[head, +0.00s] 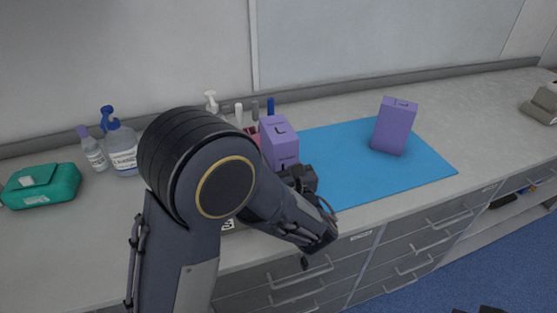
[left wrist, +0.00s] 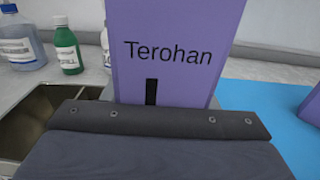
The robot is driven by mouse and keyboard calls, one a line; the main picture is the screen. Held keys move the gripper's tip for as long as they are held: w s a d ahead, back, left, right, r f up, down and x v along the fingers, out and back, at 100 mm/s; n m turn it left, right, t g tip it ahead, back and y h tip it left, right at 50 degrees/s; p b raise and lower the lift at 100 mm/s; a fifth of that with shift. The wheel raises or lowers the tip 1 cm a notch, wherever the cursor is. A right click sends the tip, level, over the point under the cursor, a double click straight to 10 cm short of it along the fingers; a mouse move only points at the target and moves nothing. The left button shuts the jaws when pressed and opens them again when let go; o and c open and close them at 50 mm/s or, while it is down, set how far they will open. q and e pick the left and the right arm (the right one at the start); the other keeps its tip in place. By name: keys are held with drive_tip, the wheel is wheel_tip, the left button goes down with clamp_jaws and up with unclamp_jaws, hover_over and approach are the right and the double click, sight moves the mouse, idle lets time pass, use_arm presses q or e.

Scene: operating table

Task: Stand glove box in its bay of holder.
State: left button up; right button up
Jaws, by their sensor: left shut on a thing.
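My left gripper (head: 300,180) is shut on a purple glove box (head: 279,146) with an "L" on its top. In the left wrist view this box (left wrist: 175,45) reads "Terohan" and stands roughly upright above the gripper's dark body. An open bay of the holder (left wrist: 25,125), with a brownish inside and thin metal-like walls, shows at the lower left of that view, left of the held box. In the head view my left arm hides most of the holder. Dark parts at the bottom right edge of the head view may be my right gripper; its jaws cannot be made out.
A second purple box (head: 394,127) stands on the blue mat (head: 345,150). A teal case (head: 42,187), a blue-pump bottle (head: 122,150) and a small bottle (head: 93,150) stand at left. Several bottles and pen-like items are behind my arm. The mat's middle is clear.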

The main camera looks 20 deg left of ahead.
use_arm(q)
drive_tip(key=shift+f+b, duration=0.45)
drive_tip(key=shift+f, duration=0.1)
drive_tip(key=o, duration=1.2)
drive_tip(key=shift+s+f, duration=0.1)
drive_tip(key=shift+f, duration=0.05)
drive_tip(key=shift+c, duration=0.2)
drive_tip(key=shift+r+p, duration=0.45)
drive_tip(key=shift+p, duration=0.05)
drive_tip(key=shift+s+d+r, duration=0.1)
drive_tip(key=shift+d+r, duration=0.05)
drive_tip(key=shift+d, duration=0.05)
drive_tip(key=b+v, duration=0.1)
drive_tip(key=v, duration=1)
drive_tip(key=shift+s+r, duration=0.15)
drive_tip(key=shift+s, duration=0.05)
drive_tip(key=shift+d, duration=0.15)
